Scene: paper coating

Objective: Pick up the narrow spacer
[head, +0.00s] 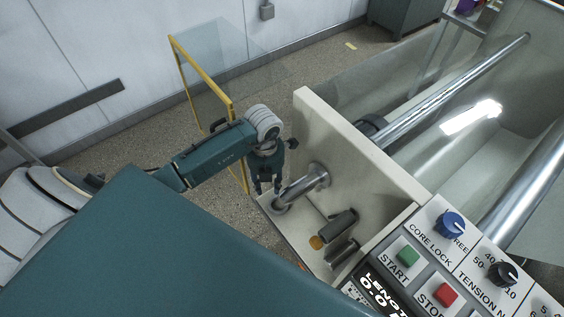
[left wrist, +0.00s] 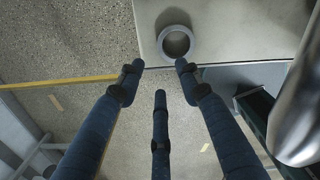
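A short grey ring (left wrist: 177,42), which looks like the narrow spacer, lies flat near the edge of a beige shelf in the left wrist view. In the head view a grey ring (head: 281,204) shows at the shelf's left corner, just below my left gripper (head: 266,188). My left gripper (left wrist: 159,75) has its three dark fingers spread apart with nothing between them. The ring is beyond the fingertips and appears apart from them. My right gripper is not in view.
A chrome shaft (head: 303,186) juts from the machine wall close to the ring. Dark cylinders (head: 342,224) and an orange disc (head: 316,242) lie farther along the shelf (head: 290,228). A control panel (head: 440,262) stands at the right. A yellow-framed clear panel (head: 207,92) stands behind my arm.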

